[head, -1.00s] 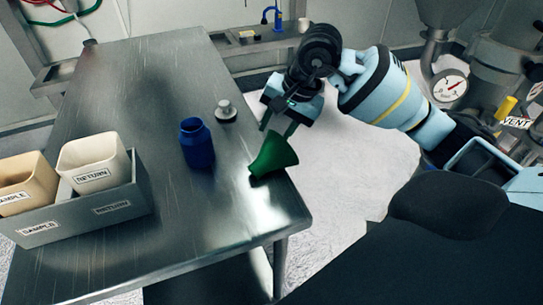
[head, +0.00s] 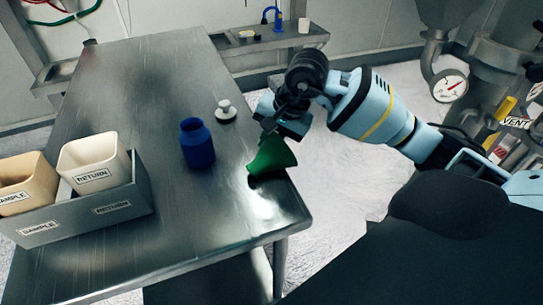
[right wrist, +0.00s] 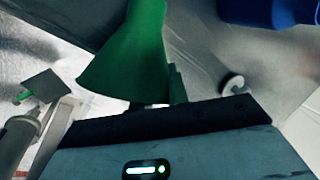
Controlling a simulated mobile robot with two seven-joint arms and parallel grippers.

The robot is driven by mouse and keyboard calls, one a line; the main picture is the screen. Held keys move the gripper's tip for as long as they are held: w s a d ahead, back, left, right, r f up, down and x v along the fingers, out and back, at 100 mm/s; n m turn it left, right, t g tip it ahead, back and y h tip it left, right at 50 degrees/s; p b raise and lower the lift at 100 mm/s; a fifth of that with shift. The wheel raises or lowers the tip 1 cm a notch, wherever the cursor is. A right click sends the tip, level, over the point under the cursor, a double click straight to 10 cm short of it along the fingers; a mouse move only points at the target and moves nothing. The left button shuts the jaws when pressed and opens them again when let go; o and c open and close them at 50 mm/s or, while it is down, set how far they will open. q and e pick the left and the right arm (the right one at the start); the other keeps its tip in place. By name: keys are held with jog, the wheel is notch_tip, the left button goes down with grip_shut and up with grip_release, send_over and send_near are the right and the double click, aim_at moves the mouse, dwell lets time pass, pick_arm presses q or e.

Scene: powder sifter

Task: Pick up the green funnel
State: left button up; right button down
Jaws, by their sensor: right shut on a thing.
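The green funnel (head: 271,158) is at the right edge of the steel table, right of the blue bottle (head: 197,144). My right gripper (head: 268,141) reaches down to it from behind and is shut on it. In the right wrist view the funnel (right wrist: 128,55) lies along the gripper, with one finger (right wrist: 177,86) beside it. The other finger is hidden by the funnel. I cannot tell whether the funnel still touches the table. My left gripper is not in view.
A small pale knobbed piece (head: 226,111) lies behind the bottle. A grey tray (head: 130,205) with a SAMPLE bin (head: 22,183) and a RETURN bin (head: 94,165) stands at the left. The front of the table is clear. A side bench (head: 272,40) with a blue tap is at the back.

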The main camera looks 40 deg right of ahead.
jog(key=shift+r, duration=0.45)
jog(key=r, duration=0.2)
jog(key=shift+s+a+r, duration=0.15)
jog(key=shift+a+r, duration=0.15)
jog(key=shift+r, duration=0.05)
jog(key=s+a+r+b, duration=0.1)
jog(key=s+a, duration=0.9)
jog(key=a, duration=0.1)
jog(key=shift+s+a+r, duration=0.15)
jog(key=shift+a+r, duration=0.05)
jog(key=shift+a, duration=0.05)
